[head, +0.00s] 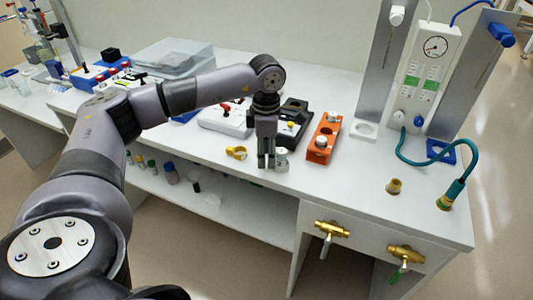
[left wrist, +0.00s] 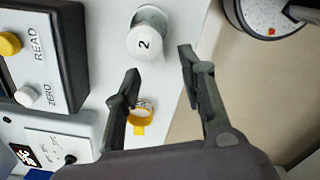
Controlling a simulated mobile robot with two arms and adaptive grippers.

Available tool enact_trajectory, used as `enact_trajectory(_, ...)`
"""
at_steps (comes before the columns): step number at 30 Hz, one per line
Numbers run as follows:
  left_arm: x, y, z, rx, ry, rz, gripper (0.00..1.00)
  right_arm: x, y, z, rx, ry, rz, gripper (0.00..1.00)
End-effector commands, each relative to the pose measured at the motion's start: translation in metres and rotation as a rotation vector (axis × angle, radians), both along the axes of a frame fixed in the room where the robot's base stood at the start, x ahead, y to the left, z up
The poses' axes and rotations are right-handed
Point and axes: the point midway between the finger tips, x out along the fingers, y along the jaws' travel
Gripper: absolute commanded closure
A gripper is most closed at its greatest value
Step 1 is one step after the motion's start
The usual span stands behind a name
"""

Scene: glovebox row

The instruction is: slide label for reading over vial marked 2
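The vial marked 2 (head: 282,160) stands near the front edge of the white bench. In the left wrist view its round white top with the "2" (left wrist: 144,44) lies just beyond my fingertips. My left gripper (head: 266,166) points down beside it. The fingers are apart with nothing between them in the left wrist view (left wrist: 158,62). A yellow ring with a tab (head: 237,152) lies on the bench to the left of the gripper. Small marks show in its pale middle in the left wrist view (left wrist: 140,114); I cannot tell whether it is the label. My right gripper is out of view.
A black-edged device (head: 292,121) and an orange block (head: 323,140) stand behind the vial. The device's panel (left wrist: 42,62) reads READ and ZERO. A white box with a red knob (head: 226,118) is left of it. Brass valves (head: 331,228) project from the bench front.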

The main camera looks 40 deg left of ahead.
Motion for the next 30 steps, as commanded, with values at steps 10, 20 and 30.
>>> enact_trajectory(10, 0.001, -0.001, 0.069, -0.002, -0.007, 0.000, 0.63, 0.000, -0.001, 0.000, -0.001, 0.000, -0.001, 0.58)
enact_trajectory(20, 0.001, 0.000, 0.112, -0.002, -0.003, -0.001, 0.63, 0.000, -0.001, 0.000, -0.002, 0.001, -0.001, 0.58)
enact_trajectory(30, 0.000, 0.000, 0.115, -0.002, -0.001, 0.000, 0.63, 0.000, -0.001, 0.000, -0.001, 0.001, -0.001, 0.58)
